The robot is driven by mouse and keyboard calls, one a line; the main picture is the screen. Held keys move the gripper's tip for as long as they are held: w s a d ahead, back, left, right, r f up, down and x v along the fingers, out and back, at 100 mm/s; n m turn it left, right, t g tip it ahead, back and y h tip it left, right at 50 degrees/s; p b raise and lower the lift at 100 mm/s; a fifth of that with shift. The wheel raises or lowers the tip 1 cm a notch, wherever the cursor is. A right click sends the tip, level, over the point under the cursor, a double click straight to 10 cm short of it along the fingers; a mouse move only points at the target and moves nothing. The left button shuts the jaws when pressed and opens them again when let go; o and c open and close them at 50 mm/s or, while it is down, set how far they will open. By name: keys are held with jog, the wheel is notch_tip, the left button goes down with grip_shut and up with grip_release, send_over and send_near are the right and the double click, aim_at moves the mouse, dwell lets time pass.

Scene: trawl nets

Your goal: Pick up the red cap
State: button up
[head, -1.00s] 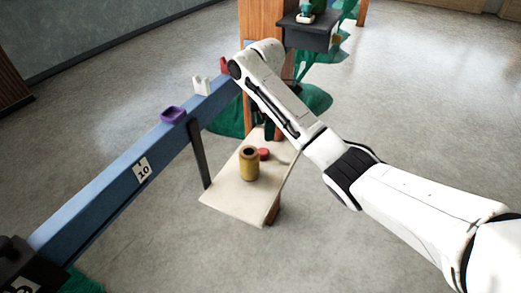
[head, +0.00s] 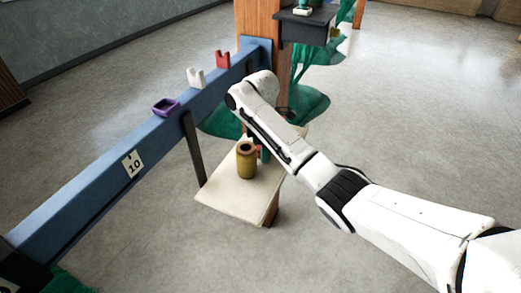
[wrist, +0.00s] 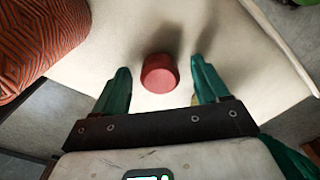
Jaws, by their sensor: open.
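The red cap (wrist: 159,73) stands on the pale board in the wrist view, between the two teal fingers of my gripper (wrist: 161,68). The fingers are apart, with a gap on each side of the cap. In the head view my gripper is low over the board behind the yellow-brown jar (head: 246,162). The cap is almost wholly hidden there by the jar and my gripper.
The pale board (head: 228,201) has free room at its front. An orange patterned object (wrist: 38,40) stands close on the left in the wrist view. A blue beam (head: 90,195) runs along the left, carrying a purple tray (head: 166,107), a white piece (head: 195,78) and a red piece (head: 222,59).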

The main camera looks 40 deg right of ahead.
jog(key=shift+c, duration=0.5)
jog(key=c, duration=1)
jog(key=shift+c, duration=0.2)
jog(key=shift+r, duration=0.15)
